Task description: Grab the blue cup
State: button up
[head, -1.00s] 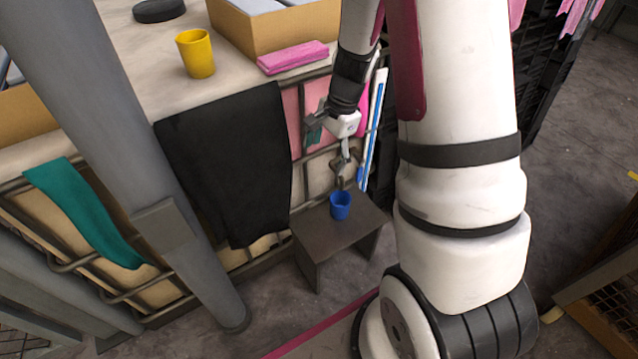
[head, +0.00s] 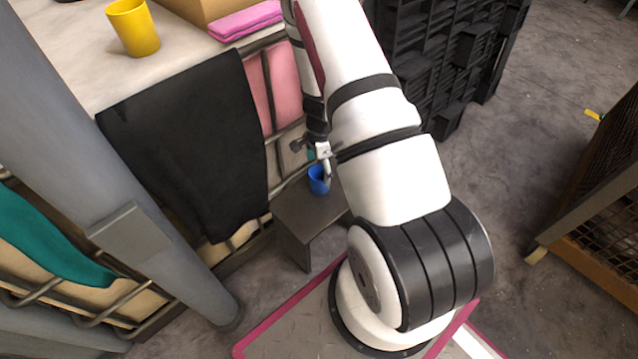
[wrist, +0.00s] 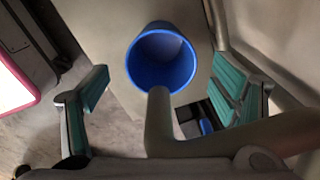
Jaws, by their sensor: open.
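The blue cup (head: 318,181) stands upright on a small dark stool (head: 305,212) in the head view. In the wrist view the blue cup (wrist: 162,60) shows from above, its open mouth facing the camera, on the stool's top (wrist: 100,45). My gripper (head: 326,168) is just above the cup in the head view. In the wrist view my open gripper (wrist: 165,95) has one teal-padded finger left of the cup and the other right of it. The cup lies between the fingers' lines but looks a little beyond them, and I see no contact. My arm partly hides the stool.
A yellow cup (head: 134,28) stands on the table above, near a pink folded cloth (head: 246,20). A black cloth (head: 190,145) hangs down beside the stool. A metal rack stands behind the stool. A grey post (head: 120,180) rises at left. Open floor (head: 540,150) lies to the right.

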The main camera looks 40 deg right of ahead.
aim_at(320, 179)
jog(key=shift+w+f+b, duration=0.1)
jog(key=shift+f+b, duration=1.35)
jog(key=shift+f, duration=1.9)
jog(key=shift+c, duration=0.4)
jog(key=c, duration=1.3)
jog(key=shift+r, duration=0.2)
jog(key=shift+c, duration=0.2)
jog(key=shift+r+p, duration=1)
jog(key=shift+r, duration=0.75)
jog(key=s+a+r+p, duration=0.1)
jog(key=s+a, duration=0.1)
jog(key=s, duration=1.3)
jog(key=shift+s+a, duration=0.35)
jog(key=shift+r, duration=0.1)
